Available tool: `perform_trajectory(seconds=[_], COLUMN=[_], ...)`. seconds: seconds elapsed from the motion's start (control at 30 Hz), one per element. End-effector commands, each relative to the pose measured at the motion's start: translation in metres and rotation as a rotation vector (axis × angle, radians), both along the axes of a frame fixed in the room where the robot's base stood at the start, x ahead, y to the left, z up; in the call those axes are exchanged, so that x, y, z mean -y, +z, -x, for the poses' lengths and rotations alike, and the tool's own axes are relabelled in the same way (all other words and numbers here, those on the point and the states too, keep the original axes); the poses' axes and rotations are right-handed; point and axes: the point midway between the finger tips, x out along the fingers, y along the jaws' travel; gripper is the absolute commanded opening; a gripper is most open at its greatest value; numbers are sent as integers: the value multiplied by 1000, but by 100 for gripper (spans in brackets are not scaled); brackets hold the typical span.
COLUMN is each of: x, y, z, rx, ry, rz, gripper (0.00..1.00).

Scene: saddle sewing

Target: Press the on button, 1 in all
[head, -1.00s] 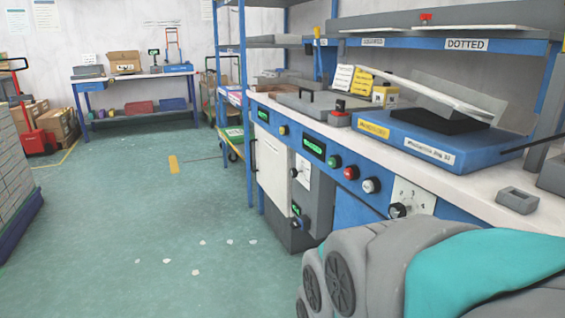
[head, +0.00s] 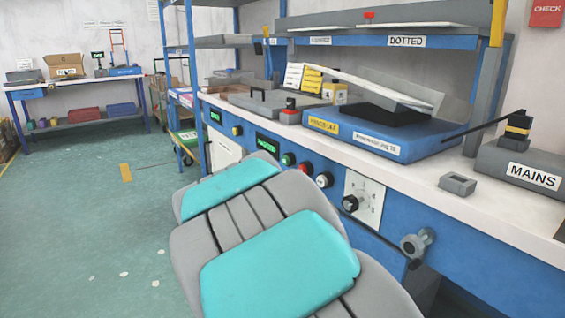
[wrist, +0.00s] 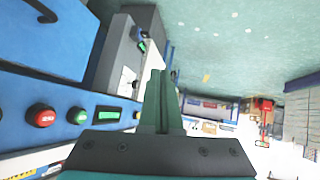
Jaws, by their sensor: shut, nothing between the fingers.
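A green round button (head: 288,159) sits on the blue front panel of the workbench, with a red button (head: 305,168) just right of it. The wrist view shows the green button (wrist: 77,116) and the red button (wrist: 41,117) at the left; their lettering is too blurred to read. My gripper (wrist: 158,72) has its fingers together and empty. It appears right of the green button in the wrist view, apparently apart from it. In the head view my arm's grey and turquoise links hide the gripper.
A lit display (head: 267,144), a pale knob (head: 324,180) and a dial (head: 350,203) line the same panel. A crank-like handle (head: 417,242) juts out at the right. A blue machine (head: 400,140) and a MAINS box (head: 533,170) stand on the bench.

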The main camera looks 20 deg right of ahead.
Motion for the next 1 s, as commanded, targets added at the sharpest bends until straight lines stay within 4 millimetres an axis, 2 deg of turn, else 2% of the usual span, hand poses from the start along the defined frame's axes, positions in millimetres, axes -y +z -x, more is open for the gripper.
perform_trajectory(seconds=[0.03, 0.1, 0.2, 0.43, 0.63, 0.8, 1.0], x=[7, 17, 32, 59, 72, 75, 77], y=[2, 13, 23, 53, 70, 79, 84], z=[-20, -45, -75, -125, -144, -146, -144], rx=[48, 127, 227, 453, 608, 695, 736], ry=[-13, -33, -63, -145, -226, -280, -311], rz=[36, 91, 172, 380, 560, 672, 729], gripper=[0, 0, 0, 0, 0, 0, 0])
